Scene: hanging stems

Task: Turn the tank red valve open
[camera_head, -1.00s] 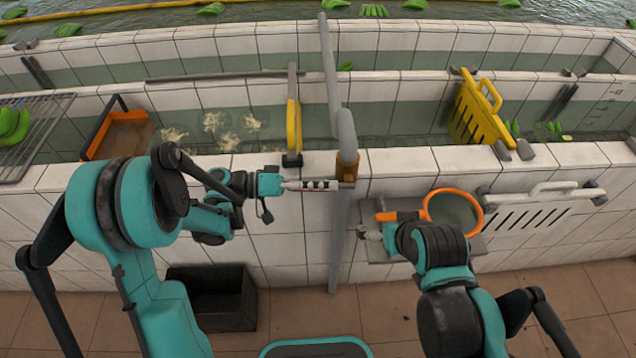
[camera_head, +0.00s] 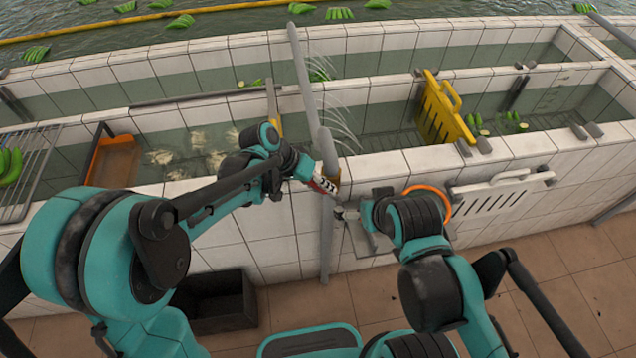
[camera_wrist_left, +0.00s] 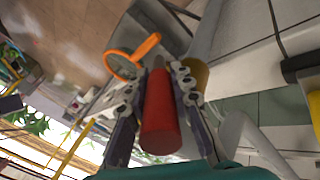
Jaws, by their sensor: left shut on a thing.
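The red valve handle (camera_wrist_left: 160,115) lies between the two fingers of my left gripper (camera_wrist_left: 168,72) in the left wrist view, and the gripper is shut on it. In the head view my left gripper (camera_head: 326,186) is at the grey upright pipe (camera_head: 327,240), by its brass-coloured fitting, and mostly hides the handle. Thin jets of water (camera_head: 340,120) arc over the tank beside the pipe. My right gripper (camera_head: 346,213) is low, just right of the pipe; its fingers are too small to read.
An orange-rimmed net (camera_head: 443,203) is partly behind my right arm; it also shows in the left wrist view (camera_wrist_left: 124,66). A white slotted panel (camera_head: 500,196) is on the front wall. A yellow slotted divider (camera_head: 436,112) stands in the tank. A black crate (camera_head: 225,302) is on the floor.

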